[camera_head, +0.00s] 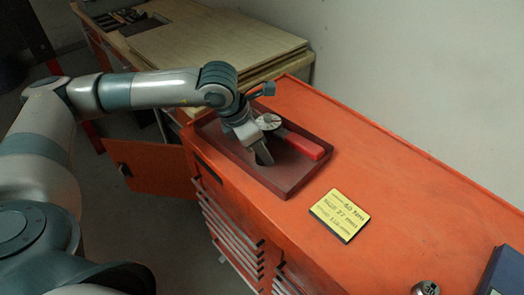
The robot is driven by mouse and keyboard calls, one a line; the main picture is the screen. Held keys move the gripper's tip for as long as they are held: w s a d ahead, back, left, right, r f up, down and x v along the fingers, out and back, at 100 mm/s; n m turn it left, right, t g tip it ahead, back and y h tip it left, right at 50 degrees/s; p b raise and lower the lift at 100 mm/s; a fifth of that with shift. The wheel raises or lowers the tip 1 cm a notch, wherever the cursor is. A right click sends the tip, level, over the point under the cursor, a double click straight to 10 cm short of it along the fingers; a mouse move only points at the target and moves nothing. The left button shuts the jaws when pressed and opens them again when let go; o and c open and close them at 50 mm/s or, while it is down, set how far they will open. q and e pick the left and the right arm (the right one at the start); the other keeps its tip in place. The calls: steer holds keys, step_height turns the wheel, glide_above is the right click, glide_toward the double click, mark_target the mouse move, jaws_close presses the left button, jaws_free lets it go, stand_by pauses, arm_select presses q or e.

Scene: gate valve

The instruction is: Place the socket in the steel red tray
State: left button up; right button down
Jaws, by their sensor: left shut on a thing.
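The dark red tray (290,190) lies on the orange cabinet top. My left gripper (262,156) points down inside the tray area, near its left side. It is shut on a small grey piece, apparently the socket, mostly hidden by the fingers; I cannot tell whether it touches the tray floor. A tool with a round grey head (268,122) and a red handle (305,146) lies in the tray, just beyond and to the right of the gripper. Another round metal socket (425,288), its top marked 30, stands near the bottom right edge. My right gripper is not in view.
A dark blue box (503,272) is at the far right. Wooden boards (215,45) lie behind. An orange door (150,168) stands open at the left.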

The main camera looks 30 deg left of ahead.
arm_select(q)
steer(key=shift+f, duration=0.1)
steer(key=o, duration=1.1)
steer(key=shift+o, duration=0.2)
